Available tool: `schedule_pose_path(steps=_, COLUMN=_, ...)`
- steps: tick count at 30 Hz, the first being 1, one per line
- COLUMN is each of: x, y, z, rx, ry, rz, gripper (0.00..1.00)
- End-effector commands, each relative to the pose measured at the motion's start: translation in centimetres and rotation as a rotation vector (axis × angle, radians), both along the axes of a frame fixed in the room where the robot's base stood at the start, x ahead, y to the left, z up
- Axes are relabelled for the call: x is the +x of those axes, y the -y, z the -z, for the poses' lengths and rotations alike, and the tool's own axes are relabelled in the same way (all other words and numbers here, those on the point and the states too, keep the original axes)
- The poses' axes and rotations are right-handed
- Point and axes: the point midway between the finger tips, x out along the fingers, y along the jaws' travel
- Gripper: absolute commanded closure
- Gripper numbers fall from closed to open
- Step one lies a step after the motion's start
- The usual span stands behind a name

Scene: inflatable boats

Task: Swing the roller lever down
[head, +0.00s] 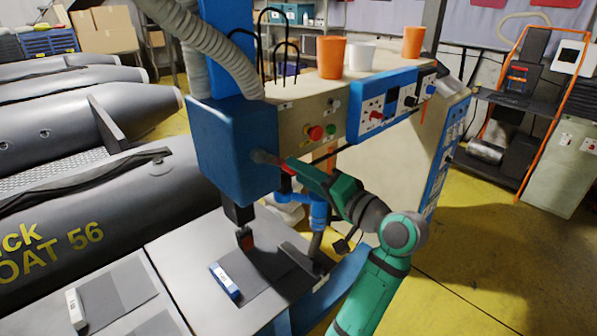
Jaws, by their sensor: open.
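The blue welding machine (232,140) stands at the middle, with a dark post and a small reddish roller (246,238) hanging below its blue head above the grey work table. A short dark lever end with a reddish tip (264,157) sticks out at the right face of the blue head; it looks like the roller lever, but most of it is hidden. My green arm comes in from the lower right. My gripper (286,166) is open beside the lever end, its tips close to it. I cannot tell whether they touch.
A control panel (385,104) with knobs and orange cups (331,57) on top lie just behind my arm. Grey inflatable boats (90,205) fill the left. A blue-and-white tool (225,281) lies on the table (175,250). Yellow floor (490,260) is open at right.

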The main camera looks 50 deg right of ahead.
Motion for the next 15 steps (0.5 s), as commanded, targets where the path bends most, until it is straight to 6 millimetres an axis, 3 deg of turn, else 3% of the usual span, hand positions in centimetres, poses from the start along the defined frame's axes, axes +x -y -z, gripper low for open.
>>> schedule_pose_path(steps=9, x=-6.0, y=-0.4, z=0.0, rx=-0.001, ry=0.0, rz=0.004, gripper=0.58)
schedule_pose_path(steps=15, x=-8.4, y=-0.7, z=0.1, rx=-0.001, ry=-0.001, rz=0.002, gripper=0.58)
